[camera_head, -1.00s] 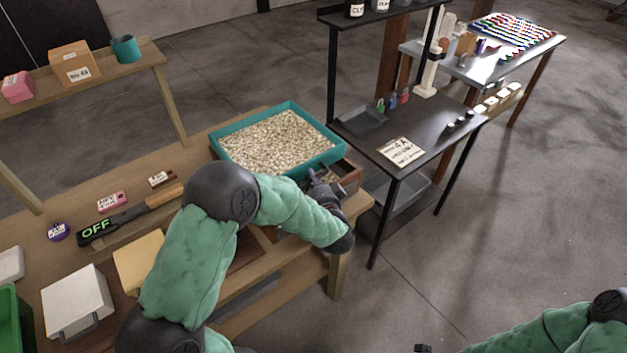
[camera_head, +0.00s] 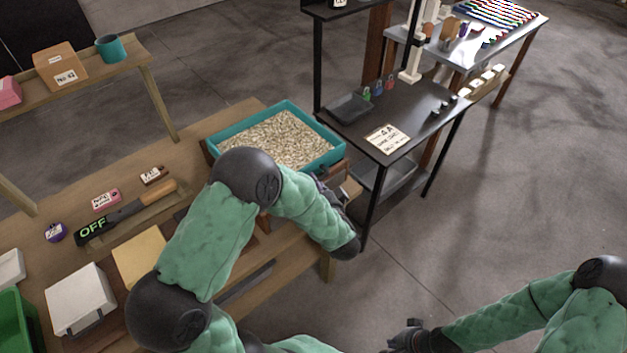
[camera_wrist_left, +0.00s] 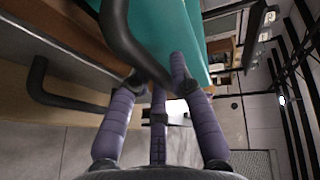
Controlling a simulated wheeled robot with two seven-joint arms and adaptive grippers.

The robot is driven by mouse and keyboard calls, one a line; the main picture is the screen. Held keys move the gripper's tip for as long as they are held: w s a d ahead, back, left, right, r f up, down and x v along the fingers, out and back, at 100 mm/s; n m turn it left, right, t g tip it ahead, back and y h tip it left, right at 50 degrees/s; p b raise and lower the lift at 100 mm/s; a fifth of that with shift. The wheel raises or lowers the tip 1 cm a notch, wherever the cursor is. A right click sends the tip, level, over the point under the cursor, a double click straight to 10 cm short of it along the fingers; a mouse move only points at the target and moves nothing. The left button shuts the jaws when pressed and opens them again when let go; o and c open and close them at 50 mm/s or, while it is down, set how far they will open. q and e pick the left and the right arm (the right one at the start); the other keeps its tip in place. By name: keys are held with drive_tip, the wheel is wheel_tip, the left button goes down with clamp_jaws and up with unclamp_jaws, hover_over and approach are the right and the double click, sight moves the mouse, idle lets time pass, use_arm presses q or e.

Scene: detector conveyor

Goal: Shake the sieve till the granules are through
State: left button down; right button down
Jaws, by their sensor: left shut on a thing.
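The sieve (camera_head: 320,128) is a teal rectangular frame at the right end of the wooden bench in the head view. A layer of pale granules (camera_head: 275,137) covers its inside; my left arm hides its near corner. The sieve's teal wall (camera_wrist_left: 185,30) and dark bar handle (camera_wrist_left: 125,32) show in the left wrist view. My left gripper (camera_wrist_left: 162,92) is shut on this handle; it is mostly hidden in the head view (camera_head: 328,183). My right gripper (camera_head: 400,335) hangs low at the bottom, away from everything; its fingers are too small to judge.
A brown box (camera_wrist_left: 60,30) is beside and below the sieve. A black table (camera_head: 415,125) stands to the right. Floor between is clear.

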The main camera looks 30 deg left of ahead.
use_arm(q)
drive_tip(key=c, duration=1.1)
unclamp_jaws()
drive_tip(key=v, duration=1.2)
